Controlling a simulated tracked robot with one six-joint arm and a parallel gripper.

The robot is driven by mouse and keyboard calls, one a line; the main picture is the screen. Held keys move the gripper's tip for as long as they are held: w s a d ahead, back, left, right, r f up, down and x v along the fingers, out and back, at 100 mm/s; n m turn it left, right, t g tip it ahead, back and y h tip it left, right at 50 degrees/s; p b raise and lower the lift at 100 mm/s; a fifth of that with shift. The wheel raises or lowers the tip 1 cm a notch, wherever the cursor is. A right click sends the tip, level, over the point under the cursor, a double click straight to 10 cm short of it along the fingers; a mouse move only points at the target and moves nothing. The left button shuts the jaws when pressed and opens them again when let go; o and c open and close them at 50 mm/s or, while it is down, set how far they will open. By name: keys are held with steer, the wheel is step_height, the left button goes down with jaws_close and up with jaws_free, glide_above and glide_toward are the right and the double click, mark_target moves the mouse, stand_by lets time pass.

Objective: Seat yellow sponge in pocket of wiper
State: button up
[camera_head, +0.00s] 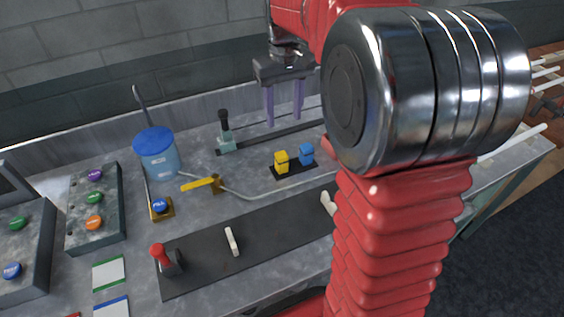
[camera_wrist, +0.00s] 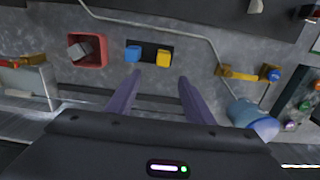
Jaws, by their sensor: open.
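The yellow sponge (camera_head: 282,162) is a small block beside a blue block (camera_head: 306,154) on a black holder (camera_head: 293,172). In the wrist view the yellow sponge (camera_wrist: 163,58) and the blue block (camera_wrist: 133,54) lie beyond the fingertips. A teal block with a black upright handle (camera_head: 226,138) sits on a dark rail; it may be the wiper, but I cannot make out its pocket. My gripper (camera_head: 285,118) is open and empty, fingers pointing down, behind and above the sponge. The wrist view shows its fingers (camera_wrist: 160,85) apart with nothing between them.
A blue-lidded jug (camera_head: 157,153) and a yellow-handled valve (camera_head: 203,184) stand left of the sponge. A red bin (camera_wrist: 88,50) holding a grey piece is near the blue block. A tube runs in front of the holder. My arm hides the table's right part.

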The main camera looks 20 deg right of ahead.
glide_above(281, 154)
steer(key=f, duration=0.7)
steer(key=shift+d+f, duration=0.3)
steer(key=shift+d, duration=0.05)
steer(key=shift+s+a+f, duration=0.1)
steer(key=shift+a+f, duration=0.1)
steer(key=shift+f, duration=1.15)
steer(key=shift+s+a+f, duration=0.1)
steer(key=shift+a+f, duration=0.05)
steer(key=shift+f, duration=1.15)
steer(key=shift+w, duration=0.1)
steer(key=shift+c, duration=0.2)
steer(key=c, duration=1.1)
